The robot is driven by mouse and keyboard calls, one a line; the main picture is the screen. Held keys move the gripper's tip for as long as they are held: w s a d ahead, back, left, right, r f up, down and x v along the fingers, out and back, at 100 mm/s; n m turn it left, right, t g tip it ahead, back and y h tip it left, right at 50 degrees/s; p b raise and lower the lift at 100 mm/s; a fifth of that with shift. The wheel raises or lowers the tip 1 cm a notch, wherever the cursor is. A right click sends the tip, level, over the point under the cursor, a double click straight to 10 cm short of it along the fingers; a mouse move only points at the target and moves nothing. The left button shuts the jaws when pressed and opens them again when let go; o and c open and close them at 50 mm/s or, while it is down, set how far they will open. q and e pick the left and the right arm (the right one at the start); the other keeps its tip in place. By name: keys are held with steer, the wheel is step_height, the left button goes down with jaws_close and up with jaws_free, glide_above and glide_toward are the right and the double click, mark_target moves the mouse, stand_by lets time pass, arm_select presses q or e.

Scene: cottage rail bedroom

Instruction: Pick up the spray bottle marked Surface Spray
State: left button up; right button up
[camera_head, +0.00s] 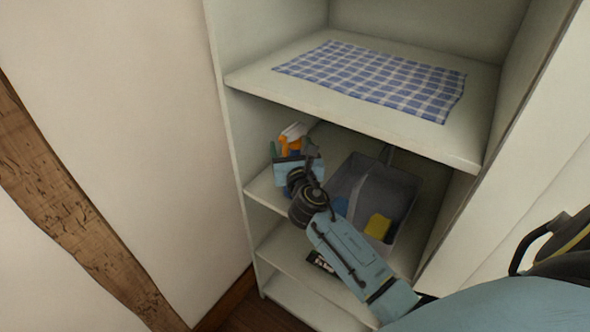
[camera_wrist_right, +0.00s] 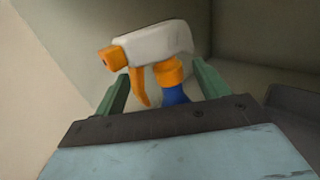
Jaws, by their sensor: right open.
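The spray bottle (camera_wrist_right: 158,45) has a white head, an orange nozzle, trigger and collar, and a blue body. Its label does not show, so I cannot read it. In the head view its white and orange top (camera_head: 291,138) shows at the left of the middle shelf. My right gripper (camera_wrist_right: 160,90) is open, with its green fingers on either side of the bottle's neck in the wrist picture. I cannot tell whether they touch it. The bottle's lower body is hidden behind my gripper. In the head view my right gripper (camera_head: 284,150) is at the bottle. My left gripper is not in view.
A grey caddy (camera_head: 405,190) with a handle, a yellow item (camera_head: 378,226) and a blue item stands right of my arm on the same shelf. The shelf above (camera_head: 300,95) holds a checked cloth (camera_head: 375,78). The cabinet's left side wall (camera_head: 232,130) is close to the bottle.

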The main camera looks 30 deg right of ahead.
steer(key=shift+x, duration=0.8)
jaws_close()
steer(key=shift+r, duration=0.1)
